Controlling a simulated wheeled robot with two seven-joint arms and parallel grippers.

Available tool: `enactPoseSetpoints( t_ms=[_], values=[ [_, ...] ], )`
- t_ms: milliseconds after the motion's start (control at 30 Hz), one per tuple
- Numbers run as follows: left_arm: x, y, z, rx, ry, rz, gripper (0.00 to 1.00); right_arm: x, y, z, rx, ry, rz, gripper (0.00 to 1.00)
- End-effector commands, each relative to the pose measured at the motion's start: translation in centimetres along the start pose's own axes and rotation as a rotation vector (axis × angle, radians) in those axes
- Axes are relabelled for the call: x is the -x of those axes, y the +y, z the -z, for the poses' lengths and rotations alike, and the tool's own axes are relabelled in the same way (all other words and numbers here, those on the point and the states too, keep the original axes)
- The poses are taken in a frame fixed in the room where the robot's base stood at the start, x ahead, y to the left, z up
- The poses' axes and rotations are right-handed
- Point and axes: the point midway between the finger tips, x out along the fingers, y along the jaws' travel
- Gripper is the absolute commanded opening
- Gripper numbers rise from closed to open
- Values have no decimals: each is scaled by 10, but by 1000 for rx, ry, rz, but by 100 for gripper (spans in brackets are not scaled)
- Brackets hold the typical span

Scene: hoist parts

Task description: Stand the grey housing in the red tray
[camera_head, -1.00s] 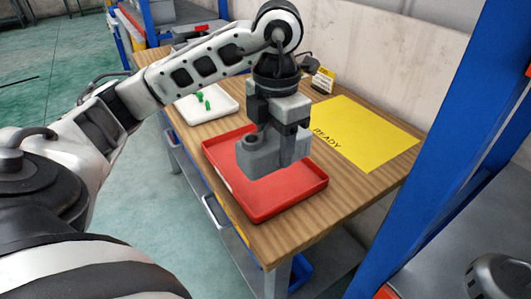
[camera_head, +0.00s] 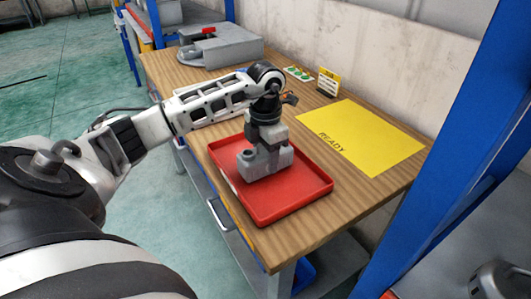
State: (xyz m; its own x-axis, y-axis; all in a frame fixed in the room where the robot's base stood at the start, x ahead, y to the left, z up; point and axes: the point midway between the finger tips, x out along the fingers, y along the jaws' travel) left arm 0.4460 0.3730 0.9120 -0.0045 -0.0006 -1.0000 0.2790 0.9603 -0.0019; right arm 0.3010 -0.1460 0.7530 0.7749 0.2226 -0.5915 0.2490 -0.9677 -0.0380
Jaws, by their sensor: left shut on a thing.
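The grey housing (camera_head: 262,164) is a blocky part with a round boss on its left side. It is upright, over the back left part of the red tray (camera_head: 285,203) on the wooden bench. I cannot tell whether its base touches the tray floor. My left gripper (camera_head: 268,143) points down from above and is shut on the top of the housing; its fingers partly hide the housing's top. My right gripper does not show.
A yellow sheet marked READY (camera_head: 373,137) lies to the right of the tray. A grey machine block (camera_head: 222,48) sits at the far end. A blue post (camera_head: 452,120) rises at the right.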

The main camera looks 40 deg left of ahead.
Motion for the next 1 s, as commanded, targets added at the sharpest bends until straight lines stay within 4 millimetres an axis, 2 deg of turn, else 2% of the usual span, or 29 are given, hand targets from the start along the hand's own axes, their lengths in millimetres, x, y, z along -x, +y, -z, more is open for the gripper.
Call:
enactPoseSetpoints(
  t_ms=[400,433,500,800,900,1000],
  values=[
    [-6,1,-1,2,-5,-2,11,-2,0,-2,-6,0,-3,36],
    [-7,0,0,1,-2,-1,54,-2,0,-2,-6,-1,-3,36],
    [-6,0,0,1,-2,-1,73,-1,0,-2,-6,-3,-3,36],
    [-4,0,0,2,-2,-1,73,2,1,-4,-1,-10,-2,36],
    [2,0,-1,1,-5,-2,73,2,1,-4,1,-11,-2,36],
    [17,1,-1,2,-8,-3,73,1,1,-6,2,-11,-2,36]
  ],
)
